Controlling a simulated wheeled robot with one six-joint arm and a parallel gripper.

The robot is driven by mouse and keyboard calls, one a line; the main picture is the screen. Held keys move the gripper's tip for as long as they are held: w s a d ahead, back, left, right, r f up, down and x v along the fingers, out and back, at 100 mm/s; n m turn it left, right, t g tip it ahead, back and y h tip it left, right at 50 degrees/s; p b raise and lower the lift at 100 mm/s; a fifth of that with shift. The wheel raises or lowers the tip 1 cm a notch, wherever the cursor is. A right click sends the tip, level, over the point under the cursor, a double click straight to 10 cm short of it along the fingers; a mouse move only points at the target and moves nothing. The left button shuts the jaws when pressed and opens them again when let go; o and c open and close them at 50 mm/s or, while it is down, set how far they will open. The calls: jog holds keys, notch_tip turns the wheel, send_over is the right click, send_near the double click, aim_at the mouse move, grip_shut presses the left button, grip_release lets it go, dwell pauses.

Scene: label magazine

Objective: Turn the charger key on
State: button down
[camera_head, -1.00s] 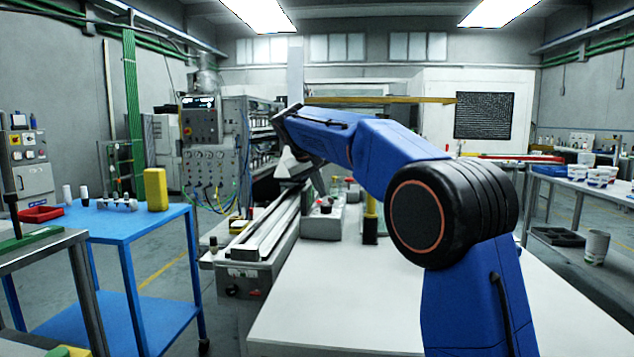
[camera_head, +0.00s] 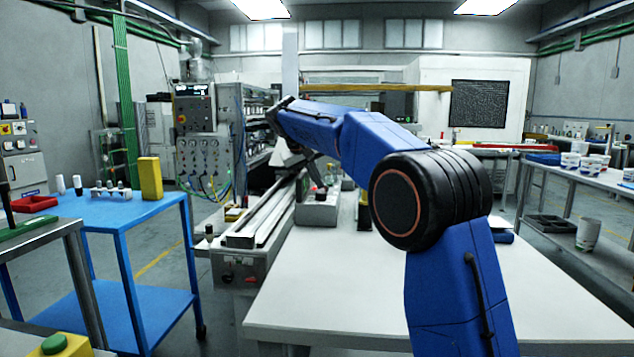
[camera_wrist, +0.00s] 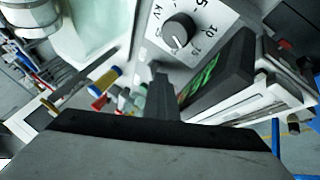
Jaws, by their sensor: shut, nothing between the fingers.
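A grey box (camera_head: 317,213) stands on the white table beside the long rail, with something red on its top. My gripper (camera_head: 320,184) reaches down just over this box, its tip small and partly merged with what is behind. In the wrist view my gripper's fingers (camera_wrist: 163,88) are together and empty. Beyond them is a white panel with a black dial (camera_wrist: 178,32) marked in kV. A dark unit with a green-lit display (camera_wrist: 205,77) is right of the fingers. I cannot make out a key for certain; whether the fingers touch anything is unclear.
Small red, yellow and green parts (camera_wrist: 105,85) lie close left of the fingers in the wrist view. The long rail (camera_head: 268,210) runs left of the box. A blue cart (camera_head: 110,208) stands further left. The white table's front (camera_head: 330,295) is clear.

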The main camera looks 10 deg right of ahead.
jog(key=m, duration=0.1)
jog(key=m+g+h, duration=0.1)
jog(key=shift+w+d+m, duration=0.2)
jog(key=shift+w+m, duration=0.1)
jog(key=shift+w, duration=0.05)
jog(key=shift+d, duration=0.1)
jog(key=shift+w+d+r, duration=0.1)
jog(key=shift+w, duration=0.2)
dwell(0.4)
